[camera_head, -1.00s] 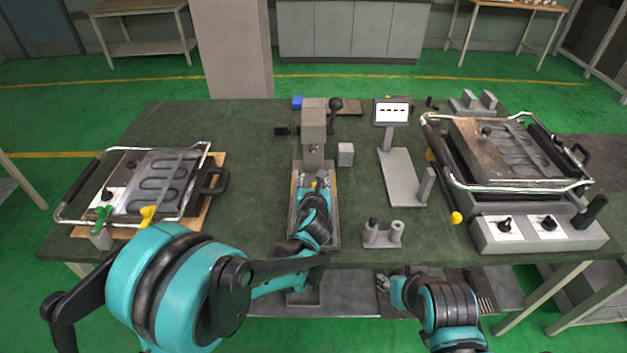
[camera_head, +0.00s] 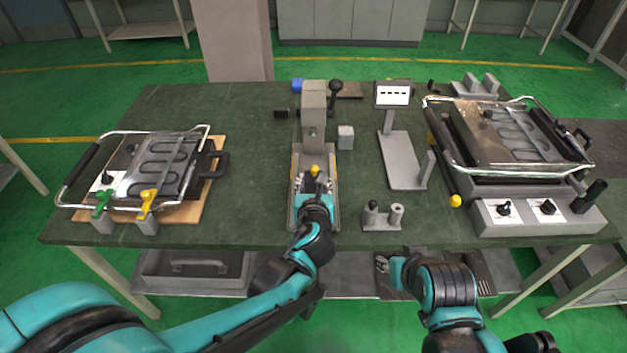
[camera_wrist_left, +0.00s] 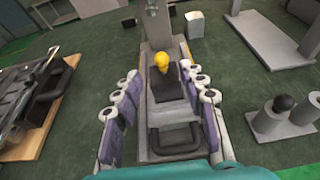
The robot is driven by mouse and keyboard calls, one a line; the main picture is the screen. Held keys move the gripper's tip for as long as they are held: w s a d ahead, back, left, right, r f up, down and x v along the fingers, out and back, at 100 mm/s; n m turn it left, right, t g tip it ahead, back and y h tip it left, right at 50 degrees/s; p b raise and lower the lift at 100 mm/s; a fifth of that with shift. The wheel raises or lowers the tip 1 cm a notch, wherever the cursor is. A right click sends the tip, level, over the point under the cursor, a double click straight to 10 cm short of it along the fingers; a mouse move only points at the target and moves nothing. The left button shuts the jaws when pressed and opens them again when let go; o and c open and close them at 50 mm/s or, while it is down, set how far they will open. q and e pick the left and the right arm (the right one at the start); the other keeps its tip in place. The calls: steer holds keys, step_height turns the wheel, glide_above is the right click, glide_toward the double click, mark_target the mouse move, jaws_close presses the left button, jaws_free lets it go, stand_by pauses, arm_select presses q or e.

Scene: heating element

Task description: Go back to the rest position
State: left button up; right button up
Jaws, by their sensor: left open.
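My left gripper (camera_head: 314,186) is over the front of the grey press-like fixture (camera_head: 313,130) in the middle of the table. In the left wrist view my left gripper (camera_wrist_left: 160,112) has its two fingers spread wide, with nothing between the pads. A black block with a yellow knob (camera_wrist_left: 164,64) sits on the fixture's base, below and ahead of the fingers. My right gripper (camera_head: 384,264) is low in front of the table's front edge; its fingers are too small to read.
The green table (camera_head: 250,140) holds a left heating-element unit (camera_head: 160,170), a right unit (camera_head: 520,140), a display stand (camera_head: 405,160) and a small two-post holder (camera_head: 382,215). A grey cube (camera_head: 345,137) stands beside the fixture. The table is bare between the left unit and the fixture.

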arm_select(q)
steer(key=s+a+n+g+y, duration=0.1)
steer(key=s+a+n+g, duration=0.15)
steer(key=a+n, duration=0.45)
steer(key=s+a+n+g+y, duration=0.1)
steer(key=s+a+n, duration=0.3)
steer(key=a+n, duration=0.3)
steer(key=s+a+f+n+g+h, duration=0.1)
steer(key=s+a+n, duration=0.1)
steer(key=s+n, duration=0.5)
steer(key=s+a+f+n+g+h, duration=0.1)
steer(key=s+n, duration=0.6)
steer(key=n, duration=0.8)
steer(key=shift+s+a+f+g, duration=0.15)
steer(key=shift+a+f+g, duration=0.25)
steer(key=shift+f+g, duration=0.3)
